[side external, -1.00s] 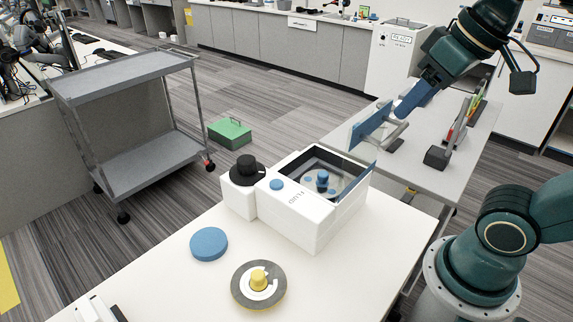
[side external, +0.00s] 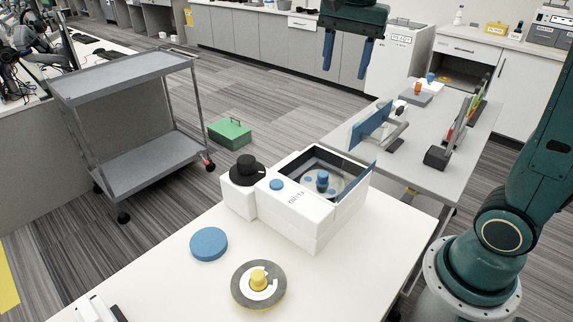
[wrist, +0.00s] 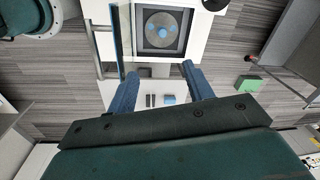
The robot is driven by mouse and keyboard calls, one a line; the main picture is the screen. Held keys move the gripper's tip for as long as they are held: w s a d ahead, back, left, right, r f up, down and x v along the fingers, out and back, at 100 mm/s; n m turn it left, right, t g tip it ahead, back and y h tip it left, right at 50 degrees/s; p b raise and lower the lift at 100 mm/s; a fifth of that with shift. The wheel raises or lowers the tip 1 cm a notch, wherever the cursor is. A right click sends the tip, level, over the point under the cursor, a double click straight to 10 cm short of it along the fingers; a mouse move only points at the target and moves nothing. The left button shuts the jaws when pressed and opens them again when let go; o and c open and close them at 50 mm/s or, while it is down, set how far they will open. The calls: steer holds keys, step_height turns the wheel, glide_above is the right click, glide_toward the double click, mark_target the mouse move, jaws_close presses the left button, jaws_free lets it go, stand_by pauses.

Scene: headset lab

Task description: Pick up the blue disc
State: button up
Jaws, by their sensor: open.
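The blue disc (side external: 209,244) lies flat on the white table, left of the white machine, in the side view. I cannot make it out in the wrist view. My gripper (side external: 345,74) hangs high up, behind and above the machine, far from the disc. Its two blue fingers point down, apart, with nothing between them. They also show apart in the wrist view (wrist: 160,70).
The white machine (side external: 285,220) has an open lid and a round plate with blue parts inside. A grey disc with a yellow knob (side external: 258,280) lies near the blue disc. A side table (side external: 440,180) holds racks. A grey cart (side external: 130,85) stands left.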

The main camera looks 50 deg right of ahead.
steer(key=w+d+f+m, duration=0.1)
steer(key=w+m, duration=0.2)
steer(key=g, duration=0.1)
glide_above(323, 173)
steer(key=shift+m, duration=0.3)
steer(key=f, duration=2.4)
steer(key=shift+a+f, duration=0.2)
steer(key=shift+a, duration=0.05)
steer(key=shift+f, duration=0.1)
steer(key=shift+s+d+f, duration=0.1)
steer(key=shift+f, duration=0.7)
steer(key=shift+s+d+f, duration=0.1)
steer(key=shift+f, duration=0.65)
steer(key=shift+w+f, duration=0.1)
steer(key=shift+f, duration=0.8)
